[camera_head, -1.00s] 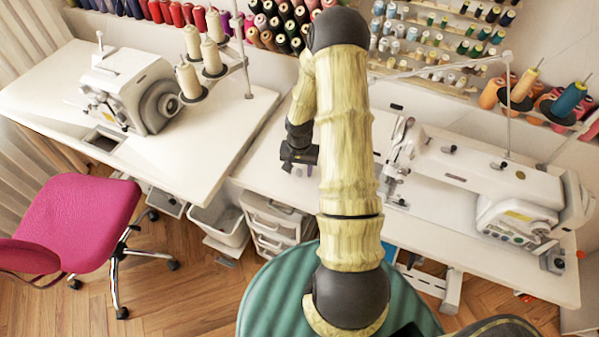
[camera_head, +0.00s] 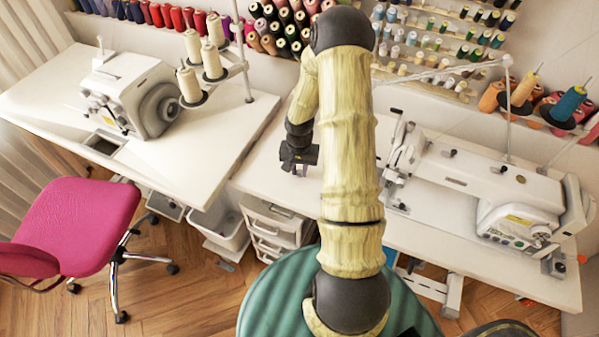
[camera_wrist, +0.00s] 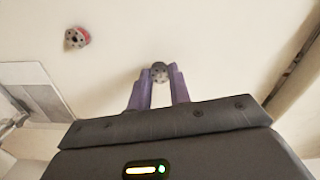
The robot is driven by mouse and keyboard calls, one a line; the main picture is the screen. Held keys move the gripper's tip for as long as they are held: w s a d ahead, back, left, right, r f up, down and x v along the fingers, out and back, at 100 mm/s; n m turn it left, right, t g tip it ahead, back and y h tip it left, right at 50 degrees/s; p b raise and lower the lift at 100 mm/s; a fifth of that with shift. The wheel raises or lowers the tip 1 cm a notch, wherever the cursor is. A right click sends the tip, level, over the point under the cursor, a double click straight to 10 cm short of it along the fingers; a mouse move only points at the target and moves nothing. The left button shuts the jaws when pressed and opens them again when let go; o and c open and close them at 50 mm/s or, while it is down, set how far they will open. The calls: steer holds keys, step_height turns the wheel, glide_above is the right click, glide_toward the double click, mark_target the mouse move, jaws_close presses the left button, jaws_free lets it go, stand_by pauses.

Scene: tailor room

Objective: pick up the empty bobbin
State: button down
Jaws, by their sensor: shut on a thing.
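A small grey metal bobbin with holes in its face (camera_wrist: 159,72) sits between the purple fingertips of my gripper (camera_wrist: 160,75) in the wrist view. It shows no thread, and the fingers are shut on it. A second bobbin, with red thread (camera_wrist: 76,37), lies apart on the white table at the upper left of that view. In the head view my gripper (camera_head: 299,168) points down at the white table, left of my arm. The held bobbin cannot be made out there. I cannot tell whether it touches the table or is just above it.
A white sewing machine (camera_head: 480,185) stands on the table to the right. Another machine (camera_head: 130,90) stands on the left table (camera_head: 215,140). Thread racks line the wall behind. A pink chair (camera_head: 75,225) is at the left. The tabletop around my gripper looks mostly clear.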

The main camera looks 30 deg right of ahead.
step_height(320, 180, up, 8)
steer(key=shift+r, duration=0.15)
steer(key=shift+r, duration=0.1)
stand_by(0.5)
